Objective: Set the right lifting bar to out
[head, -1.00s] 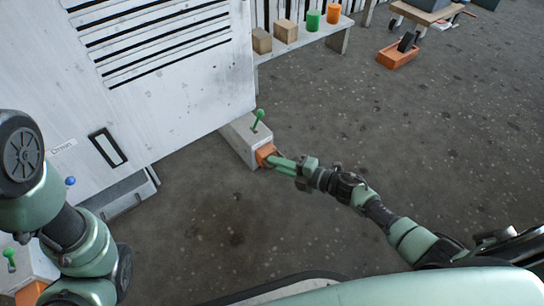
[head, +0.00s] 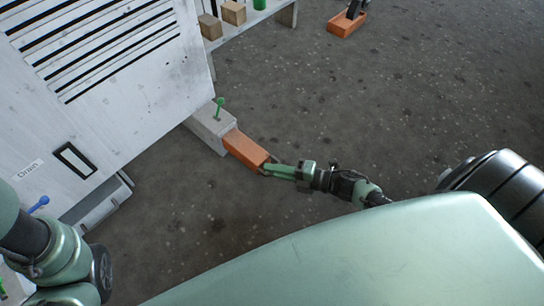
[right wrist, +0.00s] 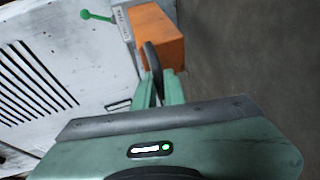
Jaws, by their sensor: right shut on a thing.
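The right lifting bar is an orange block-shaped bar (head: 245,149) that sticks out of a grey sleeve (head: 211,127) at the foot of the white housing. A green-knobbed lever (head: 218,108) stands on the sleeve. My right gripper (head: 267,169) is shut on the outer end of the bar. In the right wrist view the bar (right wrist: 157,36) lies just beyond my right fingers (right wrist: 159,88), one dark finger against it. My left arm shows at the left edge of the head view; its gripper is out of the picture.
The white housing (head: 110,100) with slats and a drain label fills the left. A blue-knobbed handle (head: 39,203) sits low on it. A bench with wooden blocks (head: 233,13) stands behind. An orange chock (head: 346,23) lies on the floor. The floor at right is clear.

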